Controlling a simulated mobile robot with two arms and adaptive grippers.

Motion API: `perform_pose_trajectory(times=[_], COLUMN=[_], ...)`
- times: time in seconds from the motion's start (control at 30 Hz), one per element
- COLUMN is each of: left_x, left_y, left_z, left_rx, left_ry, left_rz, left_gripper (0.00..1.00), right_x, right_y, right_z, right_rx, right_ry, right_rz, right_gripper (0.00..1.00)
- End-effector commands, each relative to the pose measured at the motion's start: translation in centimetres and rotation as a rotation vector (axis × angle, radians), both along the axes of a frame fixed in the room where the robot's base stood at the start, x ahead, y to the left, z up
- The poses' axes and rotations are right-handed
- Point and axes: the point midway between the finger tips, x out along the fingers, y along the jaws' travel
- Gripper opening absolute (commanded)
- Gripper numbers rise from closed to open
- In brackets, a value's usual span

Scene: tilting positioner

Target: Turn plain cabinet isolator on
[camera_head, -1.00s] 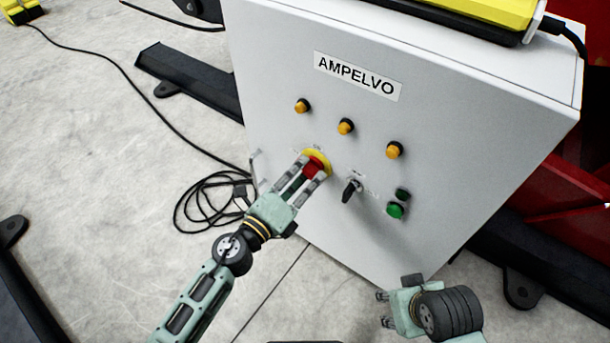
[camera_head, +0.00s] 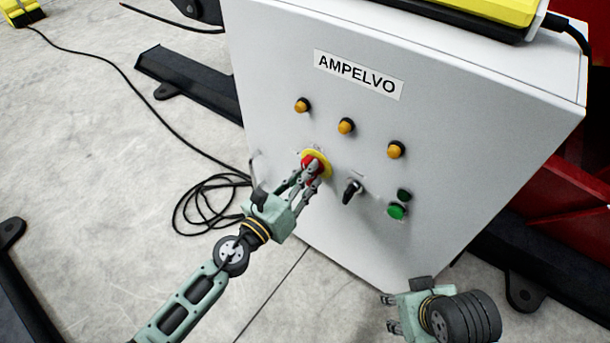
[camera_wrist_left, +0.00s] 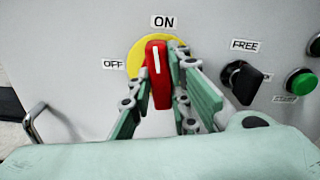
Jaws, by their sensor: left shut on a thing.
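The isolator is a red handle (camera_wrist_left: 158,80) on a yellow round plate (camera_wrist_left: 137,56) on the grey cabinet front. In the head view the red handle (camera_head: 309,166) is partly hidden by my fingers. My left gripper (camera_head: 312,175) is shut on the handle, with one finger on each side in the left wrist view (camera_wrist_left: 163,92). The handle stands nearly upright there, its white line pointing up near the ON label (camera_wrist_left: 164,22). The OFF label (camera_wrist_left: 113,64) is to the left. My right gripper (camera_head: 389,312) is open and empty, low in front of the cabinet.
A black selector switch (camera_head: 351,191) and a green button (camera_head: 397,211) sit right of the isolator. Several amber lamps (camera_head: 346,126) are above. A metal handle (camera_wrist_left: 35,122) is on the left. A coiled black cable (camera_head: 205,207) lies on the floor.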

Motion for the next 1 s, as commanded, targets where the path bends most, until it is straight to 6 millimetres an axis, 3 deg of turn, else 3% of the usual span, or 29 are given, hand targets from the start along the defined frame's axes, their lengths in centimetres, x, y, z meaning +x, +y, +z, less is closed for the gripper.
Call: perform_pose_trajectory(times=[0.4,0.97,1.0], left_x=[-0.02,-0.01,-0.01], left_y=[0.05,0.04,0.04], left_z=[-0.12,-0.12,-0.12], left_rx=[0.157,0.181,0.181], left_ry=[-0.111,-0.129,-0.129], left_rz=[0.000,0.000,0.000], left_gripper=[0.00,0.00,0.20], right_x=[0.11,0.17,0.17], right_y=[-0.03,-0.02,-0.02], right_z=[0.07,0.09,0.09], right_rx=[0.000,0.000,0.000], right_ry=[-0.003,-0.004,-0.004], right_rz=[0.000,0.000,0.000], right_gripper=[0.40,0.40,0.40])
